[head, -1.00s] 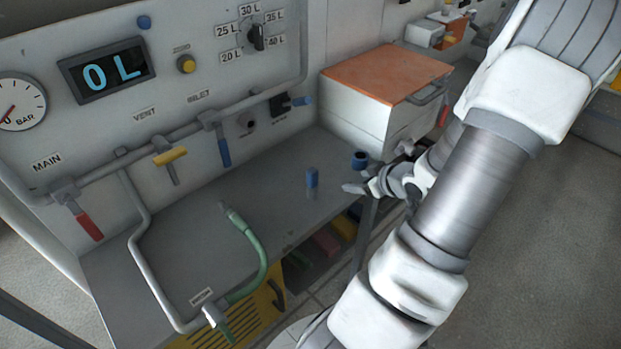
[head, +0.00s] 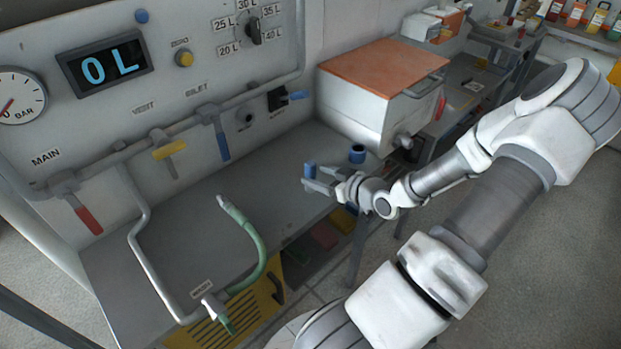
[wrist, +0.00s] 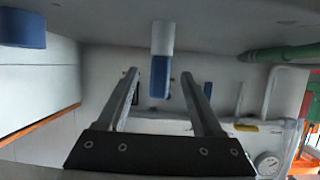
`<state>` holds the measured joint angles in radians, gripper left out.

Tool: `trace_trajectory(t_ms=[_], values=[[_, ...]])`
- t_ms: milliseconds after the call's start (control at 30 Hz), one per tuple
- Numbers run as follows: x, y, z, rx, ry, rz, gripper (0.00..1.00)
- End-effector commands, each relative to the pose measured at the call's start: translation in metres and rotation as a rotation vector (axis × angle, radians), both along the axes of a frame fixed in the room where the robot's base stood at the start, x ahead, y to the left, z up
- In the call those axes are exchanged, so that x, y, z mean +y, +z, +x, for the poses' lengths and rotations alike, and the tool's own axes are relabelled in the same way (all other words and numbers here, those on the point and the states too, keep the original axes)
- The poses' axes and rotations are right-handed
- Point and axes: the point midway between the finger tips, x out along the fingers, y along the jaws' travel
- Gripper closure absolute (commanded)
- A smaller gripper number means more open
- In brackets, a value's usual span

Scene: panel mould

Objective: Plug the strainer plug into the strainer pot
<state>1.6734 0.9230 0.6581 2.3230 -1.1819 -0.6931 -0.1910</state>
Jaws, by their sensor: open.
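The strainer plug (head: 310,170), a small upright cylinder with a blue top and grey lower part, stands near the bench's front edge. The strainer pot (head: 357,153), a short blue cup with a dark round opening, stands to its right; part of it shows at the top left of the wrist view (wrist: 22,28). My gripper (head: 307,179) is open at the plug. In the wrist view, the plug (wrist: 160,75) appears between the two spread fingers (wrist: 159,76), with a visible gap on each side. The near side of the plug is partly hidden by a finger in the head view.
A white cabinet (head: 350,105) with an orange top stands behind the pot. A green hose (head: 258,250) lies to the left on the grey bench (head: 190,235). The wall panel with pipes and valve handles rises behind. Bench between hose and plug is clear.

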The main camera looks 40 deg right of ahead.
Motion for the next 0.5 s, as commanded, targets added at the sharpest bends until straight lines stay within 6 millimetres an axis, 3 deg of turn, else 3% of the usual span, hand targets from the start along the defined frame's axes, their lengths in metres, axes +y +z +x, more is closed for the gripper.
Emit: trace_trajectory(t_ms=[267, 500], values=[[0.001, -0.009, 0.02, 0.001, 0.0, 0.0, 0.32], [0.004, -0.024, 0.053, 0.001, 0.001, -0.001, 0.32]])
